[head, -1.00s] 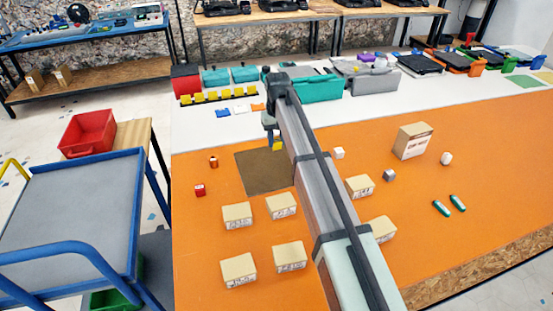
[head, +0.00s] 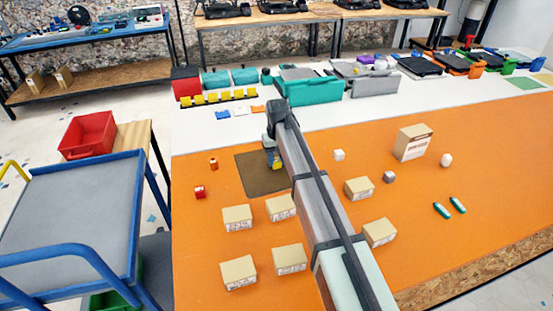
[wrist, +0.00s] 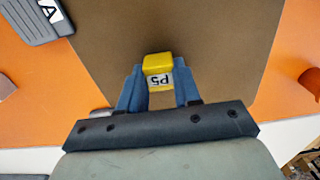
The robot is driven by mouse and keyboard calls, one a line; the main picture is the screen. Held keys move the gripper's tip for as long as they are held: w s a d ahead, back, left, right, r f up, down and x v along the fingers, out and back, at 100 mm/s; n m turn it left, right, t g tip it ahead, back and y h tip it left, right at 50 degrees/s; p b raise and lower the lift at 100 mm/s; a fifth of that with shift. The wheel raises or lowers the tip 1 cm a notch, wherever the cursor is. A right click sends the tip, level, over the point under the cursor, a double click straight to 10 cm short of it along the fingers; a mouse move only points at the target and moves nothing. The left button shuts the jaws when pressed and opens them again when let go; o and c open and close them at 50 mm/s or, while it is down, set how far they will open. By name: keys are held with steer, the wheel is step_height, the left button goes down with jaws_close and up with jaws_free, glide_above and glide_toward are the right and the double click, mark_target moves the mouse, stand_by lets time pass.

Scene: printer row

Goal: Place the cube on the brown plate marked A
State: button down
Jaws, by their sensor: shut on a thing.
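The yellow cube (wrist: 157,66), with a white label reading P5, is between the blue fingers of my gripper (wrist: 160,90) in the wrist view. My gripper is shut on it. The brown plate (wrist: 215,35) spreads beneath the cube. A dark grey tag marked A (wrist: 38,18) lies by the plate's edge at upper left in the wrist view. In the head view my gripper (head: 274,160) and the cube (head: 277,166) are over the far right part of the brown plate (head: 258,184). I cannot tell whether the cube touches the plate. My arm hides the plate's right edge.
Several cardboard boxes (head: 237,218) stand in front of the plate and to its right. The orange mat is clear at far left front.

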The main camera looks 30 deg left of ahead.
mark_target(277, 160)
steer(key=c, duration=0.8)
jaws_free()
steer(key=shift+f, duration=0.1)
step_height(277, 160, up, 12)
steer(key=shift+d+r, duration=0.1)
steer(key=shift+r, duration=0.05)
